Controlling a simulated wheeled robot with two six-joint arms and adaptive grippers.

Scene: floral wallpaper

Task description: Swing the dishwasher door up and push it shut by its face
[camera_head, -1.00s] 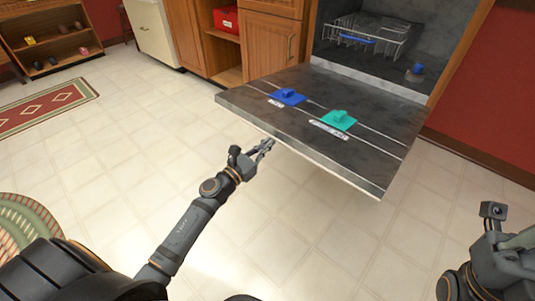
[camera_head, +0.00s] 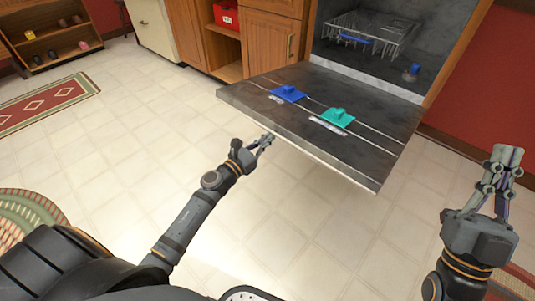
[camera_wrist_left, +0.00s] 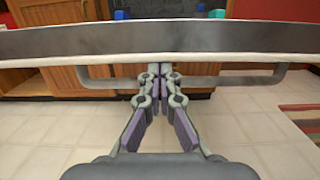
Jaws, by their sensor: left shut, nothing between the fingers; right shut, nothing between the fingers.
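The dishwasher door (camera_head: 250,97) is open and lies close to level, its inner face up. A blue piece (camera_head: 288,93) and a teal piece (camera_head: 337,117) sit on that face. My left gripper (camera_head: 266,139) is shut and empty at the door's front edge. In the left wrist view, the door's edge (camera_wrist_left: 100,40) spans the picture, with a grey bar handle (camera_wrist_left: 225,82) below it. The left fingertips (camera_wrist_left: 160,69) overlap the bar and point under the edge; contact is unclear. My right gripper (camera_head: 507,155) is shut, empty, pointing up, right of the door and apart from it.
The dishwasher cavity (camera_head: 400,65) holds a wire rack (camera_head: 365,35) and a small blue-topped item (camera_head: 411,72). Wooden cabinets (camera_head: 265,45) stand left of it, and a red wall (camera_head: 480,100) to the right. The tiled floor (camera_head: 130,140) before the door is clear.

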